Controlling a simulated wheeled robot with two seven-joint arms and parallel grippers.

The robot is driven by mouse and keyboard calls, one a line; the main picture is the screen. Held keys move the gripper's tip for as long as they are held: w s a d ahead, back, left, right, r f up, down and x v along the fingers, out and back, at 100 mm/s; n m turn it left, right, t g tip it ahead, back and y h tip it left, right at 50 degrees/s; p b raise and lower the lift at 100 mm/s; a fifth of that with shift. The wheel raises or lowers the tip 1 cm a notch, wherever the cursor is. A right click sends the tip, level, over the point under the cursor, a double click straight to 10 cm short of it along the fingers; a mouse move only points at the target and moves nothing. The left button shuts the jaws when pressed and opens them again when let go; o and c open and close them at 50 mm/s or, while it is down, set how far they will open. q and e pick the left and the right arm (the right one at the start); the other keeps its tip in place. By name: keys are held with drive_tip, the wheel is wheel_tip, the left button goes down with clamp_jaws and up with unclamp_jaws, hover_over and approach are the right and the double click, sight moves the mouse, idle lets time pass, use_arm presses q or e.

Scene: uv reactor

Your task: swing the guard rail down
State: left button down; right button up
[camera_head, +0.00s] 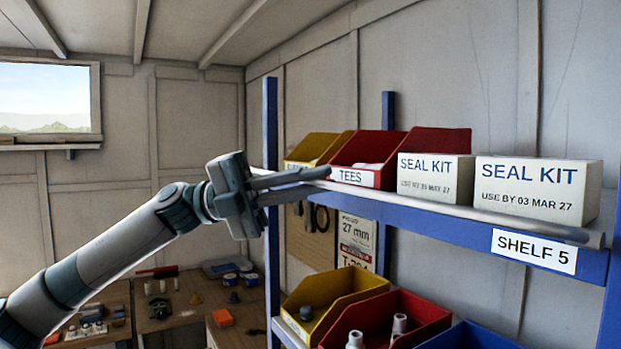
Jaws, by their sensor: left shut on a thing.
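The guard rail (450,211) is a grey round bar. It runs along the front of the upper blue shelf (440,228), level with the low front part of the bins and boxes. My left gripper (300,181) comes in from the left and is shut on the rail near its left end. The fingers hide part of the rail there. My right gripper is not in view.
Behind the rail stand a yellow bin (318,148), a red bin marked TEES (353,178) and two SEAL KIT boxes (436,178) (538,190). Lower bins (385,318) hold fittings. A cluttered workbench (185,300) stands at the back left.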

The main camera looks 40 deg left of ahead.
use_arm(q)
drive_tip(key=c, duration=1.9)
unclamp_jaws()
drive_tip(key=shift+a+f, duration=0.1)
